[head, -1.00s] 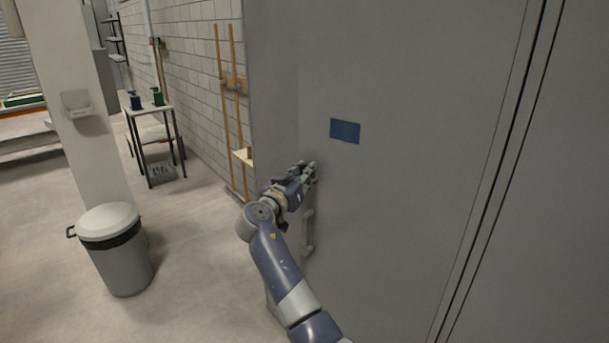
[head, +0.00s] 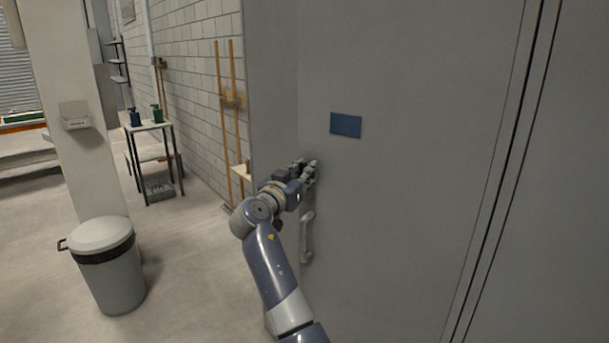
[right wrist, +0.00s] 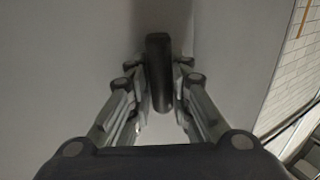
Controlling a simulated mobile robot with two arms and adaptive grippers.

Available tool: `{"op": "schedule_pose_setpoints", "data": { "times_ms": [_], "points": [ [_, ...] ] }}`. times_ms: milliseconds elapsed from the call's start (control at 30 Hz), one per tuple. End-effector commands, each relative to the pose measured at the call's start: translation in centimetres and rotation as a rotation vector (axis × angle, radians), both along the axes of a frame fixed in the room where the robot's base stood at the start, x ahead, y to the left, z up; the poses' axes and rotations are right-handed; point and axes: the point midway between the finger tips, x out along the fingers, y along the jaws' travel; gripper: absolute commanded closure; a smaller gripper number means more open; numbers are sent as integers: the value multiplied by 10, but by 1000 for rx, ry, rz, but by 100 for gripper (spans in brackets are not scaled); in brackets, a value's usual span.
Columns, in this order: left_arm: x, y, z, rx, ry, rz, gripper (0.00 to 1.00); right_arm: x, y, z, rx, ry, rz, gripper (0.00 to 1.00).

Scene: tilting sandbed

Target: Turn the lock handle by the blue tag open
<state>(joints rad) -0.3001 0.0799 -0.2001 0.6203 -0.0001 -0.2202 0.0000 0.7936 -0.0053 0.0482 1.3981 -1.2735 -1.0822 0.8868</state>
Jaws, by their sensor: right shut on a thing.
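The blue tag (head: 346,125) is a flat rectangle on the grey door (head: 420,150). My right gripper (head: 303,170) is at the door's left side, below and left of the tag. In the right wrist view, the lock handle (right wrist: 158,62) is a dark, rounded bar between the two fingers of my right gripper (right wrist: 159,84). The gripper is shut on it. In the head view the fingers hide most or all of this handle. My left gripper is not in view.
A grey pull handle (head: 307,238) is on the door below my right gripper. A lidded bin (head: 108,270) stands on the floor at left. A small table (head: 150,128) with bottles is by the brick wall. Floor between bin and door is clear.

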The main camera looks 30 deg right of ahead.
Motion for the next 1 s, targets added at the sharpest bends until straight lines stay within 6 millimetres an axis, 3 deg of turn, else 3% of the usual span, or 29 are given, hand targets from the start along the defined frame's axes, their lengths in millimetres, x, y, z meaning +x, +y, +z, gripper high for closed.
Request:
{"op": "schedule_pose_setpoints", "data": {
  "times_ms": [467,1000],
  "points": [
    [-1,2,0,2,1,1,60,-2,8,0,1,-3,5,75],
    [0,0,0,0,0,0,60,-52,94,-3,2,-4,7,75]
  ]
}}
